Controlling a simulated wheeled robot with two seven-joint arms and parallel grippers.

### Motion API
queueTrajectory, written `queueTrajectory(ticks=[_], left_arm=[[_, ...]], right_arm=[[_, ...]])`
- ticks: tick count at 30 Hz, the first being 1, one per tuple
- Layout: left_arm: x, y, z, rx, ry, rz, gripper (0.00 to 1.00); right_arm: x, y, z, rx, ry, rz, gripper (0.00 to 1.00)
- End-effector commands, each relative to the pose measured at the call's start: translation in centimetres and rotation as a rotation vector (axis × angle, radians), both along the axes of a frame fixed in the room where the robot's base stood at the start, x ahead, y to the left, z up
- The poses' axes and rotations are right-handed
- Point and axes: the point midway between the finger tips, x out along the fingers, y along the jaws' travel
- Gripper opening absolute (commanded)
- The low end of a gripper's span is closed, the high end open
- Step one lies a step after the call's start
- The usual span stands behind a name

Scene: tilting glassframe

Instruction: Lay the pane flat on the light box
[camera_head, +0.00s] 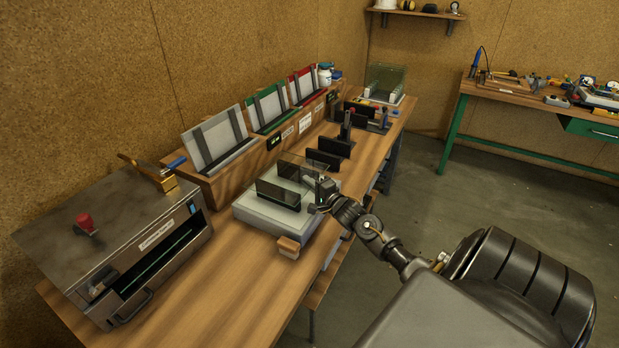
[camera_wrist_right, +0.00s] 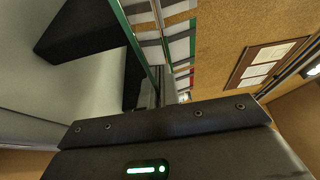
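The clear glass pane (camera_head: 303,172) stands steeply tilted above the light box (camera_head: 262,216), a low pale box on the bench. My right gripper (camera_head: 321,193) is at the pane's right edge and appears shut on it, though the contact is partly hidden. In the right wrist view, the pane's green edge (camera_wrist_right: 134,40) runs down behind my right gripper's dark jaw (camera_wrist_right: 165,125). The box's pale top (camera_wrist_right: 45,90) shows at left there. A dark block (camera_head: 278,193) shows at the light box in the head view. My left gripper is out of view.
A metal cabinet (camera_head: 90,225) with an open slot stands at the near left. Racks with coloured frames (camera_head: 268,107) line the back. More dark blocks (camera_head: 323,159) and a glass holder (camera_head: 384,86) stand farther along. A wooden block (camera_head: 289,247) is at the light box's front edge.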

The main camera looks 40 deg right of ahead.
Motion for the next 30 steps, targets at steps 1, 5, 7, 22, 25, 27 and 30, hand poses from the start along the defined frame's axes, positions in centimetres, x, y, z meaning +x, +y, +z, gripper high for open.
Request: queueTrajectory(ticks=[1, 5, 7, 22, 25, 27, 30], left_arm=[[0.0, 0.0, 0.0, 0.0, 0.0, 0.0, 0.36], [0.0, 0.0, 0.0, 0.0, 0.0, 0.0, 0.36], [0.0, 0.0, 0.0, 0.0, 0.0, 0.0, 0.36], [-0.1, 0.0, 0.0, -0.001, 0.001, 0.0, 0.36], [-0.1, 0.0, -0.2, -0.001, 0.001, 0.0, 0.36], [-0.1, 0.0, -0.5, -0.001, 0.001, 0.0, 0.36], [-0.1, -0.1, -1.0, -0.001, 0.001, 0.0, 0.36]], right_arm=[[0.0, 0.0, 0.2, 0.0, -0.005, 0.0, 0.0], [0.0, 0.0, 0.0, 0.0, -0.005, 0.0, 0.0], [0.0, 0.0, -0.1, 0.0, -0.005, 0.0, 0.0], [-0.1, 0.0, -0.5, 0.001, 0.003, 0.0, 0.29], [-0.8, 0.1, -0.6, 0.001, 0.003, 0.0, 0.29], [-1.7, 0.2, -0.6, 0.001, 0.002, 0.0, 0.29], [-3.7, 0.4, -0.7, 0.0, 0.001, 0.001, 0.29]])
